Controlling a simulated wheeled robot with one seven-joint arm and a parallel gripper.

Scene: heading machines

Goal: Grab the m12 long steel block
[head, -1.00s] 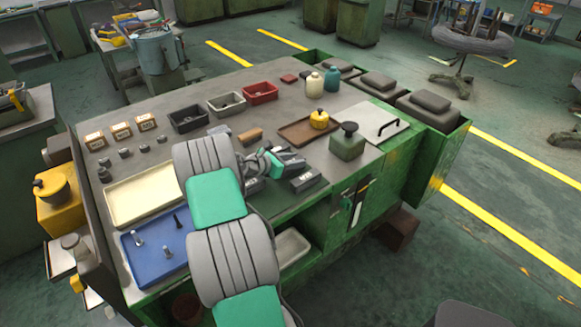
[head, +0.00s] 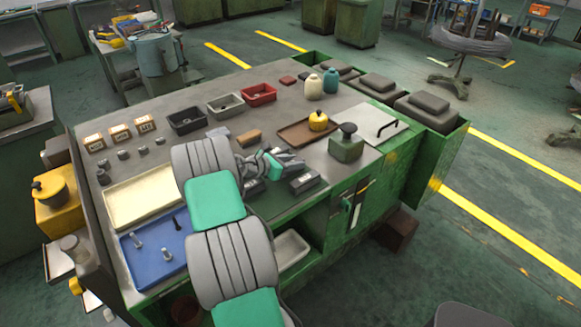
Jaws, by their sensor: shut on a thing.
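My gripper (head: 284,166) is low over the dark green mat (head: 268,204) on the bench, at the end of my grey and teal arm. Its jaws are shut on a dark grey steel block, which is small here and mostly hidden by the gripper. I cannot read its marking, nor tell for certain whether it is clear of the mat. Another dark steel block (head: 306,183) lies on the mat just right of and below the gripper. Part of a further dark block (head: 254,188) shows on the left, beside my arm.
A brown tray (head: 290,134) with a yellow-topped item lies behind the gripper, and a green knobbed block (head: 346,145) stands to the right. A blue tray (head: 150,270) with bolts and a cream tray (head: 125,205) lie left of my arm. Small bins line the back.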

